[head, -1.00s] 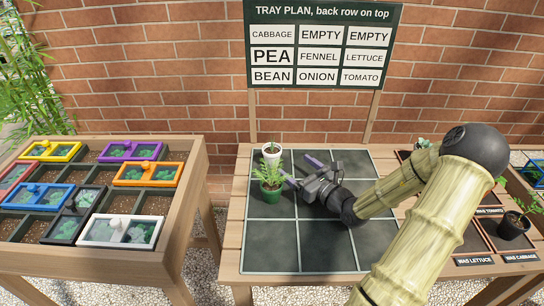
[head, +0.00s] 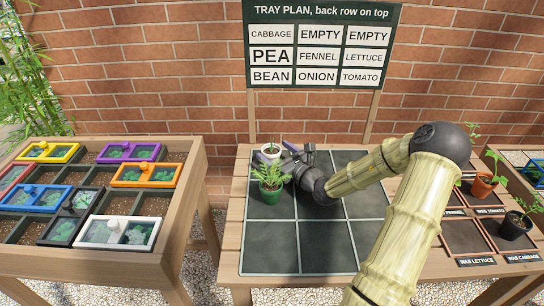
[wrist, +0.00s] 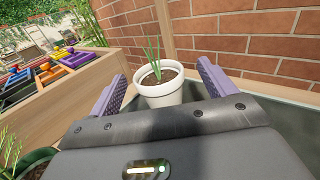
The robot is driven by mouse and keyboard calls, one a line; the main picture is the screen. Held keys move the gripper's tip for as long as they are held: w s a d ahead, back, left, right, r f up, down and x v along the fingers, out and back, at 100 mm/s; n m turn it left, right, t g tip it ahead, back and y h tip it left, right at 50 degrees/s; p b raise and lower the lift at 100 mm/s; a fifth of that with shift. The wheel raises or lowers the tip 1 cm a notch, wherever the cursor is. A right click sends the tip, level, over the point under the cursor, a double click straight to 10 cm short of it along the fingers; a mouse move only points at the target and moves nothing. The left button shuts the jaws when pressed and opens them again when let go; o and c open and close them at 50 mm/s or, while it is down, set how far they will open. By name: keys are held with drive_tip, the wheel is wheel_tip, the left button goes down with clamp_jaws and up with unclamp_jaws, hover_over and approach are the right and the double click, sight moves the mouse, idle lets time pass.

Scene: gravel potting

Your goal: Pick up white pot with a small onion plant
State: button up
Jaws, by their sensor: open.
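The white pot (wrist: 160,92) with a small onion plant (wrist: 152,62) stands upright between and just beyond the tips of my gripper (wrist: 160,90) in the wrist view. In the head view the white pot (head: 268,153) is at the back left of the gridded tray (head: 325,228), partly hidden behind the green pot's plant. My gripper (head: 284,157) is open there, low over the tray, its purple fingers pointing at the white pot. I cannot tell whether the fingers touch the pot.
A green pot (head: 270,194) with a leafy plant stands just in front of the white pot, close to my gripper. A sign (head: 320,45) and brick wall are behind. An orange pot (head: 484,187) and black pot (head: 514,226) stand at right. The tray's front is clear.

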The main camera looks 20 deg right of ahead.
sight(272, 151)
drive_tip(key=shift+x, duration=2.05)
drive_tip(key=shift+a+f, duration=0.1)
drive_tip(key=shift+a, duration=0.05)
drive_tip(key=shift+s, duration=0.1)
drive_tip(key=c, duration=1.1)
